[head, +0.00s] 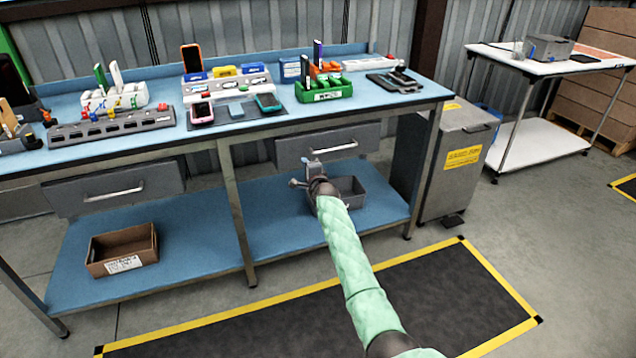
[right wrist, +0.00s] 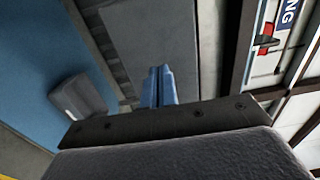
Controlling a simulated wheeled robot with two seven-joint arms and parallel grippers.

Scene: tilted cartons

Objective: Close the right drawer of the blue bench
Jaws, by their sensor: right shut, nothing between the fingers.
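The right drawer (head: 340,135) of the blue bench (head: 285,131) has a grey front with a pale bar handle, under the worktop in the head view. How far it stands out is hard to tell. My right gripper (head: 311,166) is shut and empty, in front of the drawer's lower left part, below and left of the handle. In the right wrist view its two fingers (right wrist: 160,72) are together and point at a grey panel (right wrist: 150,35), apparently the drawer front. Whether they touch it I cannot tell. My left gripper is not in view.
The left drawer (head: 75,196) has a similar front. A grey bin (head: 352,187) and a cardboard box (head: 123,250) sit on the lower blue shelf. A grey cabinet (head: 440,165) stands right of the bench. Phones and racks crowd the worktop. The marked floor mat (head: 300,325) is clear.

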